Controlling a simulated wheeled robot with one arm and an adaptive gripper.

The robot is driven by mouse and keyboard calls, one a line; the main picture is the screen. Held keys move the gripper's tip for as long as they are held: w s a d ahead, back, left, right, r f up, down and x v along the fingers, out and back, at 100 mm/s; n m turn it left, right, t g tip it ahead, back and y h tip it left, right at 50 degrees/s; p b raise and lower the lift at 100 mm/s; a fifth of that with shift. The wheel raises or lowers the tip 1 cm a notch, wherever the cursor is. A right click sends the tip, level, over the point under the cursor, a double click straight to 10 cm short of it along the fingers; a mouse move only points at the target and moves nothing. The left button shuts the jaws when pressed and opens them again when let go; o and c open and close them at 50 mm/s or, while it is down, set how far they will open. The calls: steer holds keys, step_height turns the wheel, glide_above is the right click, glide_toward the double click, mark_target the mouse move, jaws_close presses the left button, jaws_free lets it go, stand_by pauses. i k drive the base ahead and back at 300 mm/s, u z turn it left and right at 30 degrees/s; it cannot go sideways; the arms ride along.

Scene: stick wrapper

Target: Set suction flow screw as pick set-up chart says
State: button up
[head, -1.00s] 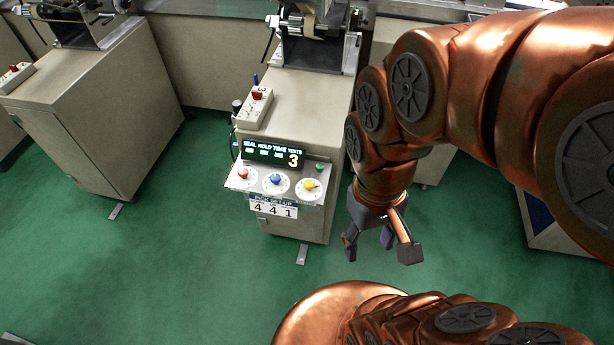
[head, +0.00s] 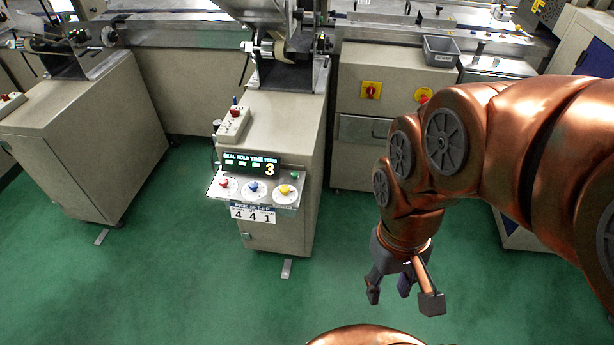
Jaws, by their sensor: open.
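The pick set-up chart (head: 253,214) is a white card on the front of the middle machine, reading 4 4 1. Above it a pale shelf carries three dials: a red-knobbed dial (head: 224,183), a blue-knobbed dial (head: 255,187) and a yellow-knobbed dial (head: 286,190). Their labels are too small to read, so I cannot tell which is the suction flow screw. A display (head: 251,164) behind them reads SEAL HOLD TIME TESTS with a large 3. My gripper (head: 402,296) is open and empty, pointing down, to the right of the dials and apart from them.
A green button (head: 294,174) sits beside the display. A switch box (head: 234,124) lies on the machine top. Another cabinet (head: 85,135) stands left. A cabinet with a red-and-yellow switch (head: 371,90) and a grey bin (head: 441,51) are behind. Green floor (head: 180,280) in front is clear.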

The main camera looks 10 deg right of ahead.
mark_target(285, 189)
steer(key=z, duration=0.15)
steer(key=i, duration=0.65)
steer(key=u, duration=1.4)
